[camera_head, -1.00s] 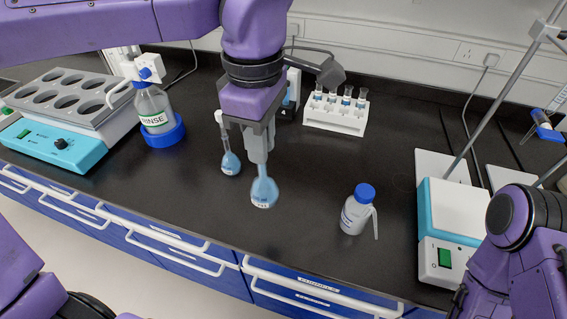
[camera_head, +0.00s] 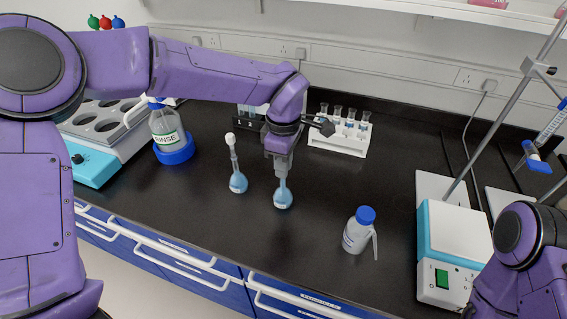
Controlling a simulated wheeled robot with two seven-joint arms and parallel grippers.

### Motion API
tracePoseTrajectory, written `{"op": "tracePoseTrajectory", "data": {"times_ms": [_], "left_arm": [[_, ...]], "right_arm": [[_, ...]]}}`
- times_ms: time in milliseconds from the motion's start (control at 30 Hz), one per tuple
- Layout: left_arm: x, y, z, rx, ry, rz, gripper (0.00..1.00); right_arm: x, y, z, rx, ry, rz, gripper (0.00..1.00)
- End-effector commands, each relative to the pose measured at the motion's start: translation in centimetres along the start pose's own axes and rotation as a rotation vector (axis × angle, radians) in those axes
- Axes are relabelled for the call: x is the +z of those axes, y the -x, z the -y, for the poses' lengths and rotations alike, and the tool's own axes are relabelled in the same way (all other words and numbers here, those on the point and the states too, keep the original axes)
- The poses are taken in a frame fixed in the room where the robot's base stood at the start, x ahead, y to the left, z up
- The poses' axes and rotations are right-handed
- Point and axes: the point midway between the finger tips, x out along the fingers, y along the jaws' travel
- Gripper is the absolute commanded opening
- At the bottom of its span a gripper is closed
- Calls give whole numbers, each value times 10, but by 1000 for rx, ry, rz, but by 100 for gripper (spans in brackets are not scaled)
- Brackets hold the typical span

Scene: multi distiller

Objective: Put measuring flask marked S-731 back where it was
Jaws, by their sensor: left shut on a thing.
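My left gripper (camera_head: 280,166) points down and is shut on the neck of a measuring flask (camera_head: 283,196) with blue liquid. That flask is upright, at or just above the black bench top; I cannot tell whether it touches. Its label is too small to read. A second flask (camera_head: 238,182) with blue liquid and a white stopper stands a little to the left, apart from it. My right arm shows at the lower right, but its gripper is out of view.
A rinse bottle (camera_head: 165,128) in a blue ring stands left, by a teal water bath (camera_head: 92,171). A white tube rack (camera_head: 338,139) is behind right. A blue-capped wash bottle (camera_head: 357,232) stands front right, near a stirrer (camera_head: 452,234). The bench between is clear.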

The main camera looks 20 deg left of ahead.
Motion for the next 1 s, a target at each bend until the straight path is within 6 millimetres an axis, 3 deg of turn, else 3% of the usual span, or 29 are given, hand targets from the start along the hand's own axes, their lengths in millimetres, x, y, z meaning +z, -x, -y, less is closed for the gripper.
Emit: {"op": "tracePoseTrajectory", "data": {"times_ms": [333, 367, 400, 433, 767, 867, 1000], "left_arm": [[0, -7, 0, 0, 0, 1, 0], [0, -7, 0, 0, 0, 1, 24], [0, -7, 0, 0, 0, 1, 37], [0, -7, 0, 1, 0, 0, 43], [0, -2, 0, 2, -1, 1, 43], [1, 14, -1, 6, 1, 2, 43], [0, 50, -1, 7, 0, 2, 43]], "right_arm": [[0, 0, 0, 0, 0, 0, 88], [0, 0, 0, 0, 0, 0, 88], [0, 0, 0, 0, 0, 0, 88], [0, 0, 0, 0, 0, 0, 88], [0, 0, 0, 0, 0, 0, 88], [0, -1, 0, 0, 0, 0, 88], [1, -2, 0, 0, 0, 0, 88]]}}
